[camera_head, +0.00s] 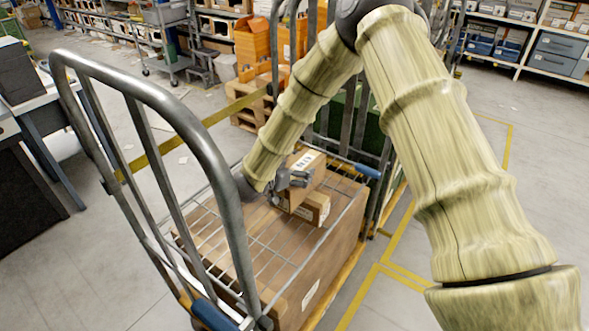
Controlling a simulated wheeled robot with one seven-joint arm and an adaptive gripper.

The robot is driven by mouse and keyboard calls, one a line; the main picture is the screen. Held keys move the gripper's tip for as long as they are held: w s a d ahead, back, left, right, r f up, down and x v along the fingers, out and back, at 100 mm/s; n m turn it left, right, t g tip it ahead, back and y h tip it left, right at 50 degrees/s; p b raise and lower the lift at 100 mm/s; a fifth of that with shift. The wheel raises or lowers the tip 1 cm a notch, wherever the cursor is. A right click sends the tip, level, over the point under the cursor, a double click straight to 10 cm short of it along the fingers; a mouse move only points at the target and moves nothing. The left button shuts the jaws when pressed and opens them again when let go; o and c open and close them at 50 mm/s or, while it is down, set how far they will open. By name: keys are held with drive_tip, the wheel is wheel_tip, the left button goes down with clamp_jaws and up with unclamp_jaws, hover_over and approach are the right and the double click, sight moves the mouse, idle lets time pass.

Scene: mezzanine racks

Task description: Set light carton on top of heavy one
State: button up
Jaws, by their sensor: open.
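Two small brown cartons show in the head view, one on top of the other. The upper carton (303,166) has a white label with dark print. It sits a little askew on the lower carton (316,209), which bears a small white label. Which is light or heavy cannot be told by eye. My gripper (296,180) is open at the near side of the upper carton, with its grey fingers close against it; contact cannot be told.
A large brown box (326,262) under a wire grid fills the cart below the cartons. The cart's tall grey tube frame (207,150) rises on the left, and more tubes stand behind. Open floor (95,265) lies at left; racks line the back.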

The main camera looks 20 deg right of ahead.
drive_tip(key=shift+s+a+r, duration=0.1)
drive_tip(key=shift+s+a, duration=0.1)
drive_tip(key=shift+a, duration=0.05)
drive_tip(key=b+v, duration=0.2)
drive_tip(key=v, duration=0.9)
drive_tip(key=shift+r+b, duration=0.25)
drive_tip(key=shift+b, duration=0.15)
drive_tip(key=shift+s+a, duration=0.1)
